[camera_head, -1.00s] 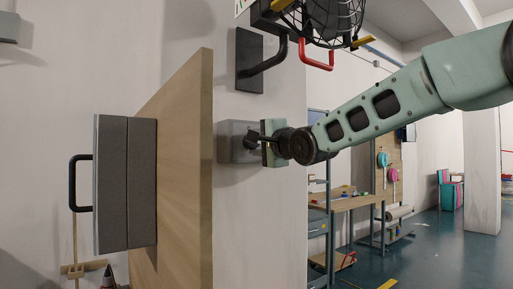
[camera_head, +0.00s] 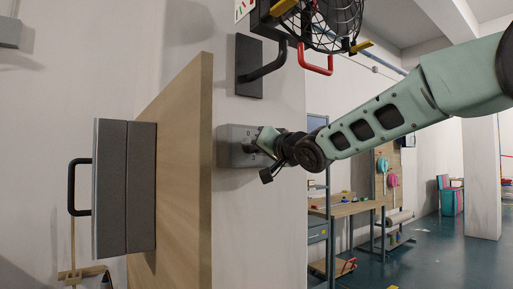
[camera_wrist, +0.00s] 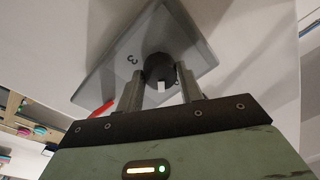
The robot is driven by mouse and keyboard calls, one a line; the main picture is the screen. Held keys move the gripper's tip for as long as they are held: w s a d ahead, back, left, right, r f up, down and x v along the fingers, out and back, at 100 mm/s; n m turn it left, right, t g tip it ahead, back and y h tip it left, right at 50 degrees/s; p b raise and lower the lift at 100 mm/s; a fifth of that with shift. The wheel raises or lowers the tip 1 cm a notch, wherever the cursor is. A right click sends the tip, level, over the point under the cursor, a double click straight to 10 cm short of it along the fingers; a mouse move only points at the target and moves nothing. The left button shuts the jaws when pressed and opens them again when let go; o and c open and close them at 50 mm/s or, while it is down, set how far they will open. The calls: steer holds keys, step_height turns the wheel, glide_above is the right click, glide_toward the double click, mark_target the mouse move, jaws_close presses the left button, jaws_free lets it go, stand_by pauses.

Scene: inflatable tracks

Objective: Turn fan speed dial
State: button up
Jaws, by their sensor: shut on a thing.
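The fan speed dial is a round black knob (camera_wrist: 159,68) with a white mark, on a grey control box (camera_wrist: 115,78) that carries a printed number 3. In the head view the box (camera_head: 228,147) is fixed to the white wall, and the knob is mostly hidden by my gripper. My gripper (camera_wrist: 160,82) has one finger on each side of the knob and is shut on it. In the head view my gripper (camera_head: 263,145) reaches the box from the right. The wrist view shows the box face tilted. The black caged fan (camera_head: 322,22) hangs above on a wall bracket.
A wooden board (camera_head: 180,160) stands out from the wall left of the box, with a grey case (camera_head: 127,190) beyond it. The fan's dark bracket (camera_head: 250,66) and a red handle (camera_head: 318,68) are above my gripper. A workbench (camera_head: 345,208) stands behind at the right.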

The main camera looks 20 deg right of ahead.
steer(key=shift+n+g, duration=0.3)
steer(key=shift+n, duration=3.8)
steer(key=shift+n+y, duration=0.3)
steer(key=o, duration=1)
steer(key=shift+d, duration=0.1)
steer(key=p+v, duration=0.6)
steer(key=v, duration=1.1)
steer(key=shift+s, duration=0.2)
